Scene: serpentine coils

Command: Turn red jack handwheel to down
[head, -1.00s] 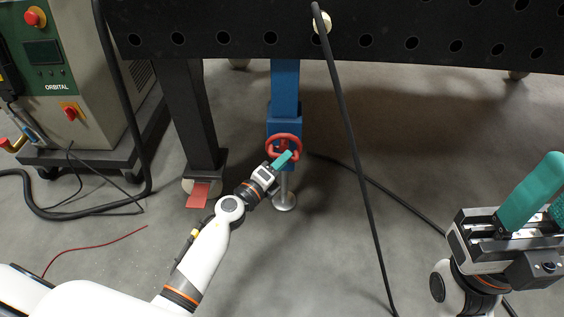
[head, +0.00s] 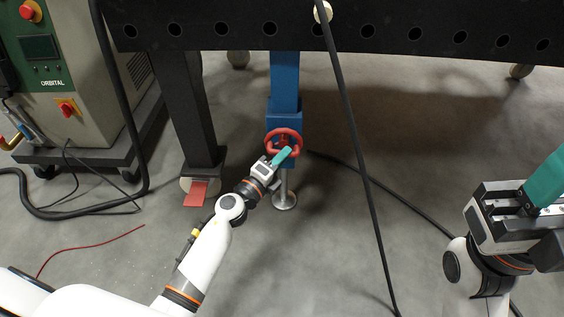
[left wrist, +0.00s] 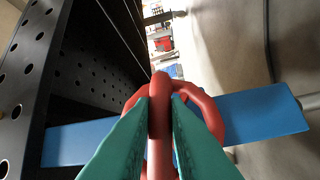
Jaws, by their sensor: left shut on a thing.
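The red jack handwheel (head: 283,134) is on the front of the blue jack leg (head: 285,85), under the black table. My right gripper (head: 548,185) is at the right edge, away from the wheel, with one teal finger showing and the rest cut off by the frame.
The black perforated table (head: 400,25) spans the top. A dark leg (head: 190,115) stands left of the jack, with a red tag (head: 196,194) at its foot. A black cable (head: 358,160) hangs right of the wheel. A welding machine (head: 75,85) stands at left.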

